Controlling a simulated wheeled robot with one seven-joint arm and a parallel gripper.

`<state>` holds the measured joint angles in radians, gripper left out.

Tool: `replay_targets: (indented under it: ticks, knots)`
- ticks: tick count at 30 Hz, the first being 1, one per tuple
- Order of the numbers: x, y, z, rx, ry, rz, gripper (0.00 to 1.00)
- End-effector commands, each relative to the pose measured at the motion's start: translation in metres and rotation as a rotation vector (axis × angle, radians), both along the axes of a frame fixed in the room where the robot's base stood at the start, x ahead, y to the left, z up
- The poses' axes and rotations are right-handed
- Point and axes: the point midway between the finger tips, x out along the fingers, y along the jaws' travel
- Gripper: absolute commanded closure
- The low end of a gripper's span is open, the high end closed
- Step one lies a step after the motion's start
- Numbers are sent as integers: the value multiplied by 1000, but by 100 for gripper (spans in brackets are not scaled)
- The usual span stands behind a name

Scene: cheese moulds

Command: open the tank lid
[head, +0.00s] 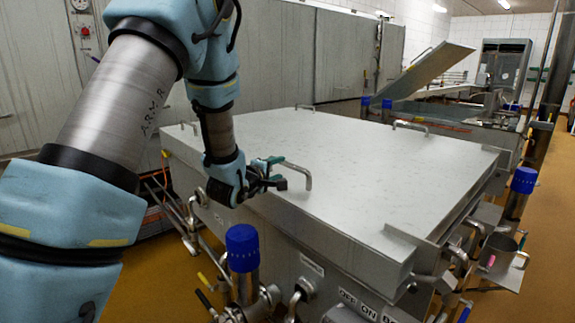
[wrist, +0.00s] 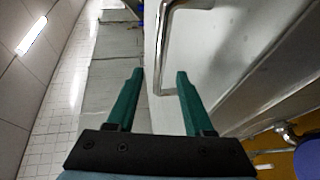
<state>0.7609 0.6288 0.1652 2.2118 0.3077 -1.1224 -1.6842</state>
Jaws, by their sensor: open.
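The tank lid (head: 350,150) is a wide, pale metal plate lying flat and closed on the tank. A bent metal handle (head: 301,171) stands on its near left edge, and it also shows in the wrist view (wrist: 161,45). My gripper (head: 277,173) is at this handle, by its left end. In the wrist view its two green fingers (wrist: 158,75) are apart, with part of the handle lined up between their tips. I cannot tell whether the fingers touch it. The handle's left foot is hidden behind the fingers in the head view.
More handles stand on the lid, one at the far right (head: 410,127). A blue-capped valve (head: 242,248) and pipes stand in front of the tank. Another blue-capped pipe (head: 523,181) is at the right. Grey cabinets (head: 280,50) line the back. Yellow floor (head: 540,260) is open at right.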

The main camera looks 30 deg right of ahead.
Motion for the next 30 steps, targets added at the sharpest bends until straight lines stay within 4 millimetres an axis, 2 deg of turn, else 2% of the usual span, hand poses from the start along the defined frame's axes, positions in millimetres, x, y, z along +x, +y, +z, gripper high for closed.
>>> replay_targets:
  ticks: [3,9,15,23,25,30]
  knots:
    - [14,-19,-3,3,-1,-2,48]
    - [34,-42,-8,1,-2,0,48]
    - [43,-52,-12,3,0,1,48]
    - [44,-53,-13,2,-1,1,48]
    - [44,-53,-13,3,-1,2,52]
    - [44,-53,-13,2,-1,2,72]
